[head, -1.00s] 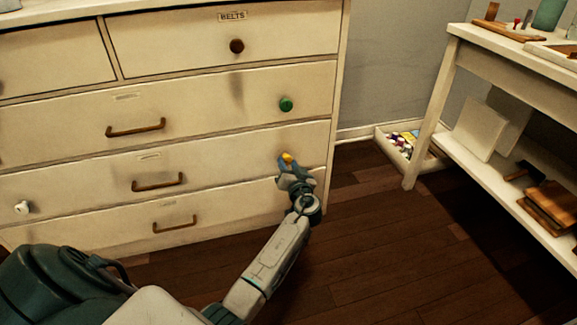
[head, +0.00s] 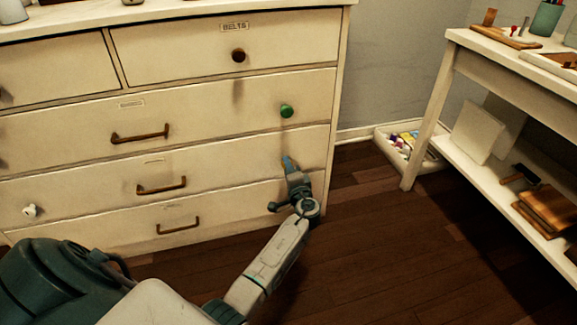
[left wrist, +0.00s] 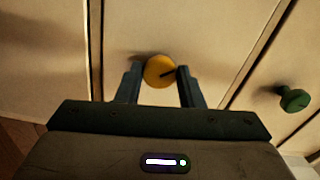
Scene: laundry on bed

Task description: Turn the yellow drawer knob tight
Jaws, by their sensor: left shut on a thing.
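The yellow drawer knob (left wrist: 159,71) is on the front of a drawer and shows a dark line on its face. My left gripper (left wrist: 158,78) has a finger on each side of it and is shut on it. In the head view my left gripper (head: 289,165) is at the right end of the third drawer row, and it hides the yellow knob there. My right gripper is not in view.
A green knob (head: 287,111) sits above on the cream dresser (head: 60,115); it also shows in the left wrist view (left wrist: 295,99). A brown knob (head: 239,55) is on the belts drawer. A white workbench (head: 455,70) stands at right, with a low tray (head: 436,160) beside it. The floor between is clear.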

